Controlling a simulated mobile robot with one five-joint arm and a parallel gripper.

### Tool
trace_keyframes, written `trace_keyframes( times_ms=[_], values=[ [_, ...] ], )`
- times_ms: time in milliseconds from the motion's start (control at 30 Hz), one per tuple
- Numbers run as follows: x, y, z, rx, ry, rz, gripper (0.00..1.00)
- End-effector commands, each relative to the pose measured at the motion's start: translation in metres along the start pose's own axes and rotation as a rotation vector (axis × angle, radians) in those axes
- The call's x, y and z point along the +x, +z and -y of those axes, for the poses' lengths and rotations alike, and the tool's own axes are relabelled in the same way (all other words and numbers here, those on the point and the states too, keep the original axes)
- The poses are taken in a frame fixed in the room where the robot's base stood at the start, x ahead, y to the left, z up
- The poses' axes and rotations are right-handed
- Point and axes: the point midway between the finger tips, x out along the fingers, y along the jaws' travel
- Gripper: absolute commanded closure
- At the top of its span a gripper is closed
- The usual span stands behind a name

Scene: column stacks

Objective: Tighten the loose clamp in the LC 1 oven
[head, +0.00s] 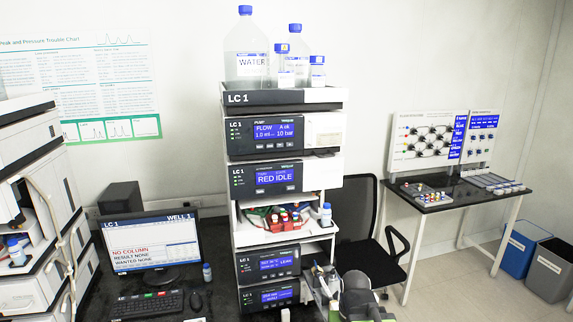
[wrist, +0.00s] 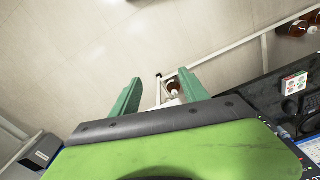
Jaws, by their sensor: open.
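The LC 1 stack (head: 283,98) stands in the middle of the head view. Its lower module with a blue display (head: 274,264) seems to read LEAK; the small text is too blurred to tell if this is the oven. I cannot make out a loose clamp in either view. My gripper (wrist: 160,88) shows in the wrist view with two green fingers apart and nothing held between them. Beyond the fingers are pale floor and a white frame. Part of my arm seems to show beside the stack's lower right in the head view.
An open bay with a red rack of vials (head: 283,222) sits above the lower modules. A monitor (head: 152,243) reading NO COLUMN stands left. A black chair (head: 360,225) and a side table (head: 450,192) stand right. Brown bottles (wrist: 291,28) show in the wrist view.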

Motion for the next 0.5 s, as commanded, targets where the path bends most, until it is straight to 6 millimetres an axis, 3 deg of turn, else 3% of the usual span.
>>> trace_keyframes(
  times_ms=[33,133,267,500],
  values=[
    [0.044,0.003,0.0,-0.001,0.0,0.005,0.47],
    [0.07,0.007,0.0,-0.001,0.0,0.015,0.47],
    [0.083,0.01,0.0,-0.002,0.0,0.023,0.47],
    [0.079,0.01,0.0,-0.002,0.0,0.024,0.47]
  ],
)
